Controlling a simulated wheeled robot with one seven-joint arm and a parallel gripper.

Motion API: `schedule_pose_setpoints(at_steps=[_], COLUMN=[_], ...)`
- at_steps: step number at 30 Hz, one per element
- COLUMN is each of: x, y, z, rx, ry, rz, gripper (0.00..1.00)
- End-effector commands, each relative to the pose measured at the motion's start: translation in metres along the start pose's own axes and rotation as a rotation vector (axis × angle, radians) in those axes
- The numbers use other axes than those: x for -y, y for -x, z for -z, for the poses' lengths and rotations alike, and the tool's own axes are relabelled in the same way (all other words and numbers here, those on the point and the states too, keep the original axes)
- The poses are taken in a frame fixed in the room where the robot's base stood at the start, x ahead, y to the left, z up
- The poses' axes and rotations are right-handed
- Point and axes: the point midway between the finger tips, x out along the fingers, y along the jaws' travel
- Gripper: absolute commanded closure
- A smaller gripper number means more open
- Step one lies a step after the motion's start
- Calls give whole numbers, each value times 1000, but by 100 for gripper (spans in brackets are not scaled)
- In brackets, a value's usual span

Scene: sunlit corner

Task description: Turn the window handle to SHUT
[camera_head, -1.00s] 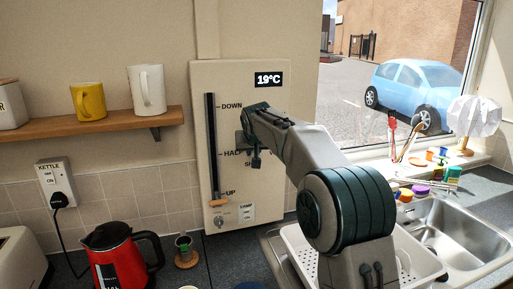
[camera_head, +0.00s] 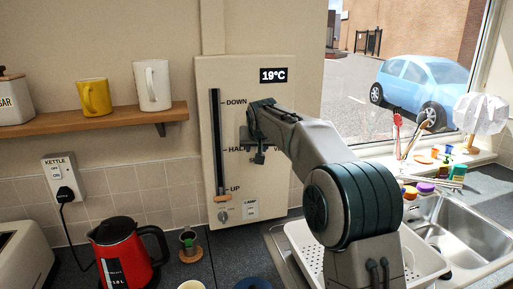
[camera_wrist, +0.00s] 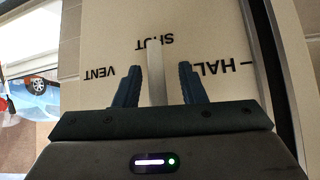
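The window handle (camera_wrist: 156,60) shows in the wrist view as a pale upright bar on a cream panel (camera_head: 207,75). Its far end reaches the upside-down SHUT label (camera_wrist: 154,41); the VENT label (camera_wrist: 99,75) is to its left. My gripper (camera_wrist: 160,72) is open, with one dark finger on each side of the bar and a gap showing on both sides. The near end of the bar is hidden behind my gripper. In the head view my gripper (camera_head: 254,142) is in front of the panel's middle and hides the handle.
A vertical slider (camera_head: 217,145) marked DOWN, HALF and UP runs along the panel's left side. A white drying tray (camera_head: 300,240) and sink (camera_head: 465,235) are right.

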Motion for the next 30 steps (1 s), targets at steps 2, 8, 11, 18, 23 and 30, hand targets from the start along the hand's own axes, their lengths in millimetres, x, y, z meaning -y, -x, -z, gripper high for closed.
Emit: schedule_pose_setpoints(at_steps=[2,8,11,18,23,30], x=[0,0,1,1,1,1], y=[4,32,56,108,129,138], z=[0,0,-1,-1,-1,0], rx=[-2,-5,-7,-4,0,1], ry=[0,0,-1,1,1,1], rz=[0,0,1,1,1,1], gripper=[63,63,63,63,63,63])
